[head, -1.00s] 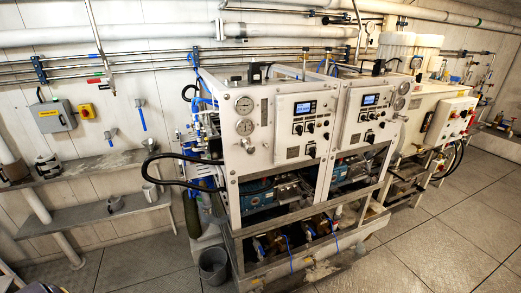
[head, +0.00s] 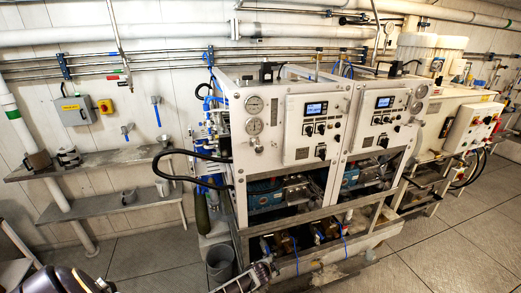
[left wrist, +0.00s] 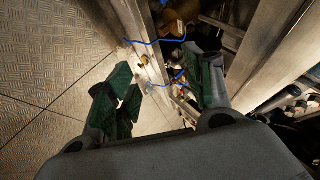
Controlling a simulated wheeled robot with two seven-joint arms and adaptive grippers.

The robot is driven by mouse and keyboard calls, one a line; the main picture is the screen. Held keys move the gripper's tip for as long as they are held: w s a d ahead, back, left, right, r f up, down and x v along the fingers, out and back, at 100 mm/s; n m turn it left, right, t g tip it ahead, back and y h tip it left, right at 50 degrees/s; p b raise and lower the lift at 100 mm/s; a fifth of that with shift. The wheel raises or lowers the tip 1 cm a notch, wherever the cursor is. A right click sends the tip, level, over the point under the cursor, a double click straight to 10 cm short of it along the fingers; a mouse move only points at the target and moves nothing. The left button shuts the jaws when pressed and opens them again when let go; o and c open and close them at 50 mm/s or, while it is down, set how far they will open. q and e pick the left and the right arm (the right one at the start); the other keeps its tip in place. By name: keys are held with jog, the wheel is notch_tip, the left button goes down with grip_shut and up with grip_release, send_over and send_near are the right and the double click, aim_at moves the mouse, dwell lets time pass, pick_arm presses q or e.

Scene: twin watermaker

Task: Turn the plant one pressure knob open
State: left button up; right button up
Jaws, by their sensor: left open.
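The watermaker has two white panels side by side. The left-hand panel (head: 300,150) carries two round gauges (head: 254,115), a small lit display (head: 314,108) and several dark knobs. A black knob (head: 321,151) sits low on it, and a small round fitting (head: 258,145) sits below the gauges. I cannot read labels, so I cannot tell which one is the pressure knob. My left gripper (left wrist: 165,92) is open and empty in the left wrist view, above the metal frame and floor. In the head view only parts of my arm show along the bottom edge. My right gripper is out of view.
The right-hand panel (head: 382,125) has its own display and gauges. A black hose (head: 175,165) loops out left of the machine. A grey bucket (head: 220,262) stands at its lower left. Shelves (head: 105,160) line the left wall. Blue cords (left wrist: 155,41) hang by the frame.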

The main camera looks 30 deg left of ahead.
pick_arm(q)
jog(key=w+d+r+m+t+y, duration=0.15)
jog(key=w+r+m, duration=0.35)
jog(key=r, duration=0.9)
jog(key=w+d+r+m+t+y, duration=0.1)
jog(key=w+d+r+m+t, duration=0.15)
jog(key=w+r, duration=0.75)
jog(key=s+d+r+m+t+y, duration=0.1)
jog(key=s+r+m, duration=0.15)
jog(key=r, duration=0.75)
jog(key=s+r+m+t+y, duration=0.15)
jog(key=s+r, duration=0.25)
jog(key=r, duration=0.6)
jog(key=s+a+r+m+g+y, duration=0.4)
jog(key=s+r+m+y, duration=0.3)
jog(key=s+r, duration=0.6)
jog(key=shift+s+y, duration=0.35)
jog(key=shift+y, duration=0.05)
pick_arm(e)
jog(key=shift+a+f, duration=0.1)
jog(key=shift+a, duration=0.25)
pick_arm(q)
jog(key=shift+w+a, duration=0.1)
jog(key=shift+a, duration=0.05)
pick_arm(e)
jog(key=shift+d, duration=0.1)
